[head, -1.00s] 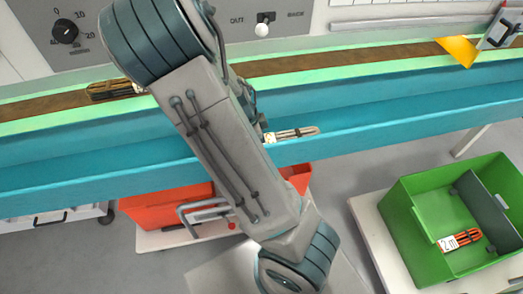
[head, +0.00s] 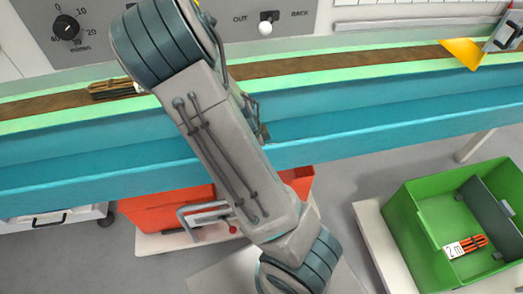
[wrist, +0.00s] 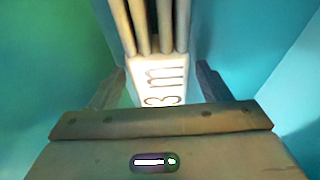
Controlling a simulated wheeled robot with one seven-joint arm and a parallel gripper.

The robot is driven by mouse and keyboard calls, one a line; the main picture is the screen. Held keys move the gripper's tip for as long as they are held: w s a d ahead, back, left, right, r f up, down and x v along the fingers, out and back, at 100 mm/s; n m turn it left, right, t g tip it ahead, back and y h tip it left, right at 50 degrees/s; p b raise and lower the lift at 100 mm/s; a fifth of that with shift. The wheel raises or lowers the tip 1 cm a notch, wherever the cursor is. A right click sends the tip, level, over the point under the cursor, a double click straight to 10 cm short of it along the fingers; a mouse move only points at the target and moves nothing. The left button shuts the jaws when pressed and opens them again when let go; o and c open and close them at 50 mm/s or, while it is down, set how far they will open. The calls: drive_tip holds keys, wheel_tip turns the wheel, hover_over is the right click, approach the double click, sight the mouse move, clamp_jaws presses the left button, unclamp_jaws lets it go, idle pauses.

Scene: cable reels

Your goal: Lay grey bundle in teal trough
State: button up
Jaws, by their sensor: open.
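In the wrist view the grey bundle (wrist: 153,25) is several pale straight strands with a white "3 m" label (wrist: 160,82). It lies between the spread fingers of my gripper (wrist: 160,86), with a gap on each side. Teal shows at the right of it and green at the left. In the head view the teal trough (head: 420,124) runs across the picture, and my arm reaches over it. The bundle is hidden there, and only a bit of my gripper (head: 262,131) shows at the trough.
A dark bundle (head: 112,90) lies on the brown belt (head: 330,65) behind the trough. A yellow deflector (head: 461,52) stands over the belt at the right. A green bin (head: 425,222) with an orange "2 m" bundle (head: 474,243) stands front right. A red bin (head: 160,212) is below the trough.

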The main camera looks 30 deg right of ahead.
drive_tip(key=shift+r, duration=0.15)
drive_tip(key=p+v, duration=0.5)
drive_tip(key=v, duration=0.7)
